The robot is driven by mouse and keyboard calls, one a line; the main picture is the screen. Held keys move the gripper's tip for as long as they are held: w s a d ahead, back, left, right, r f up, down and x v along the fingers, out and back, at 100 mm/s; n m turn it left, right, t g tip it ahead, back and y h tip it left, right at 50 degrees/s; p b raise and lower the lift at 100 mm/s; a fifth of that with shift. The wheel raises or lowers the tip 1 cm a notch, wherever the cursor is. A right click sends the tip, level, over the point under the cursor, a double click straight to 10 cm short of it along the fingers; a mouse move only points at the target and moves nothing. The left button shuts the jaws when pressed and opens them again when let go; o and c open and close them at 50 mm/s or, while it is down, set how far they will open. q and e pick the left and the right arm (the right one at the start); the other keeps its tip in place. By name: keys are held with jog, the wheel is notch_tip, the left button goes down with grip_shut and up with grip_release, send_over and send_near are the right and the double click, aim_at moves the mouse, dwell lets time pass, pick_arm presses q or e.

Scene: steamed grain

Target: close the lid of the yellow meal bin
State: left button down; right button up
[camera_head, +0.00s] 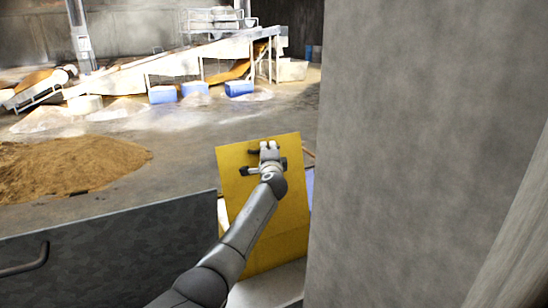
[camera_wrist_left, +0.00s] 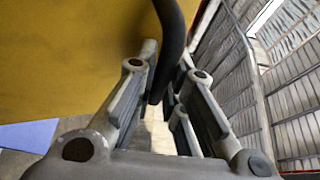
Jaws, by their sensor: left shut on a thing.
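The yellow lid (camera_head: 288,215) of the meal bin stands raised and tilted in the middle of the head view. My left gripper (camera_head: 268,153) is in front of its upper part. In the left wrist view, my left gripper (camera_wrist_left: 161,100) is shut on the dark curved handle (camera_wrist_left: 172,30), and the yellow lid (camera_wrist_left: 70,60) fills the upper left. The bin's body is mostly hidden behind the lid, my arm and the grey surfaces. My right gripper is not in view.
A tall grey wall or pillar (camera_head: 410,150) blocks the right side. A dark grey metal panel with a handle (camera_head: 110,250) stands at the lower left. A grain heap (camera_head: 70,168) lies on open floor beyond. Blue crates (camera_head: 162,94) and a conveyor stand farther back.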

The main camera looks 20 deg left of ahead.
pick_arm(q)
jog(key=shift+w+a+f+g, duration=0.2)
jog(key=shift+w+a+g, duration=0.2)
jog(key=shift+w+a, duration=0.4)
jog(key=shift+s, duration=0.1)
jog(key=c, duration=1.5)
grip_release()
jog(key=v, duration=1.2)
